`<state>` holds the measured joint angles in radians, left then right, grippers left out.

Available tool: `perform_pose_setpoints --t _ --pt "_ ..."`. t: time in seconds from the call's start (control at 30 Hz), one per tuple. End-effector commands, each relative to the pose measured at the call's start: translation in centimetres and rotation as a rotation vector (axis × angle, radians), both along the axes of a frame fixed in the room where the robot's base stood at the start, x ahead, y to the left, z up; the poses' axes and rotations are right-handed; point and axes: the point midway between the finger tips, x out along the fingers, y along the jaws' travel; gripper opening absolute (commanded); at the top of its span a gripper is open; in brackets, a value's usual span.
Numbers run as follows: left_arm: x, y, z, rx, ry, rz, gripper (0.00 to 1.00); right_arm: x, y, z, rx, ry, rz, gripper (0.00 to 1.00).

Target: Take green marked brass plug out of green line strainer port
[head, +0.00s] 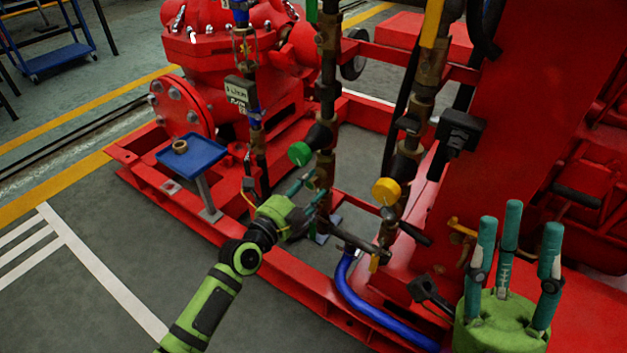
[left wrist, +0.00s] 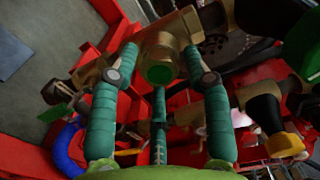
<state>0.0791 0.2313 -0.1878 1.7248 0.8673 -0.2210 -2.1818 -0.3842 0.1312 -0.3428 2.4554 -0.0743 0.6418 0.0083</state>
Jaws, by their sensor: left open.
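The green marked brass plug (left wrist: 160,73) faces me in the left wrist view, seated in the brass body of the green line strainer (left wrist: 166,45). My left gripper (head: 312,192) is at the green line pipe in the head view, where its fingers and the pipe hide the plug. In the left wrist view its teal fingers (left wrist: 157,65) stand open, one on each side of the plug and a third below, with a visible gap around the plug. My right gripper (head: 516,222) is at the lower right of the head view, fingers pointing up, spread and empty.
A blue tray (head: 205,150) on a post holds a brass ring (head: 180,147). A green round cap (head: 300,153) sits just above my left gripper. A yellow round cap (head: 386,190) and yellow line pipes stand to its right. The red base frame (head: 290,285) runs below.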

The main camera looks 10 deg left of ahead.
Motion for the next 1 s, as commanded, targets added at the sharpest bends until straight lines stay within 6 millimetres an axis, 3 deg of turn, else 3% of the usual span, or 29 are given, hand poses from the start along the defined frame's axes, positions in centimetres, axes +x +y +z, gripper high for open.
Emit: perform_pose_setpoints --t 0.23,0.27,0.37,0.4,1.0 --pt "-0.01 0.00 -0.05 0.000 0.000 0.000 0.48 0.00 0.00 0.03 0.000 0.000 0.000 0.40" --pt "-0.01 0.00 -0.05 0.000 0.000 0.000 0.44 0.00 0.00 0.03 0.000 0.000 0.000 0.40" --pt "0.00 0.00 -0.05 -0.001 0.000 0.000 0.04 0.00 0.00 0.02 0.000 0.000 0.000 0.40" --pt "0.00 0.00 -0.05 -0.001 0.000 0.000 0.00 0.00 0.00 0.02 0.000 0.000 0.000 0.40" --pt "-0.06 -0.01 0.00 -0.021 0.007 -0.001 0.00 0.00 0.00 0.20 0.000 0.001 0.000 0.40"
